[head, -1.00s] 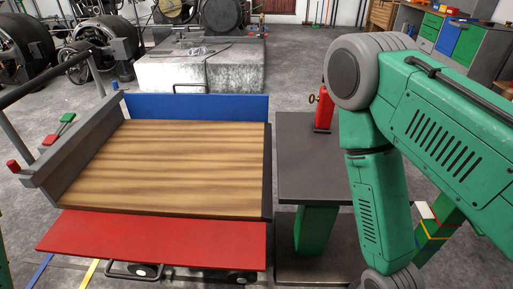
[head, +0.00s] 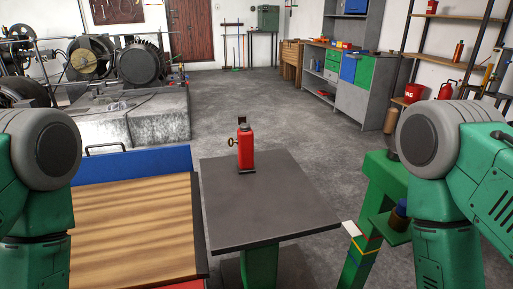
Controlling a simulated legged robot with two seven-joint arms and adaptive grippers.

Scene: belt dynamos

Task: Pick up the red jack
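The red jack (head: 246,148) stands upright on a dark grey table top (head: 265,205), near its far left part. It has a dark base, a brass-coloured ring or key on its left side and a dark piece on top. Nothing touches it apart from the table. My two green arms show at the left and right edges of the head view, with only upper links and grey joints visible. Both grippers are out of the picture.
A cart with a wooden deck (head: 130,235) and blue end board (head: 135,166) stands left of the table. A green stand (head: 368,225) is close on the right. Workbenches and shelves (head: 445,55) line the far right. The floor behind the table is clear.

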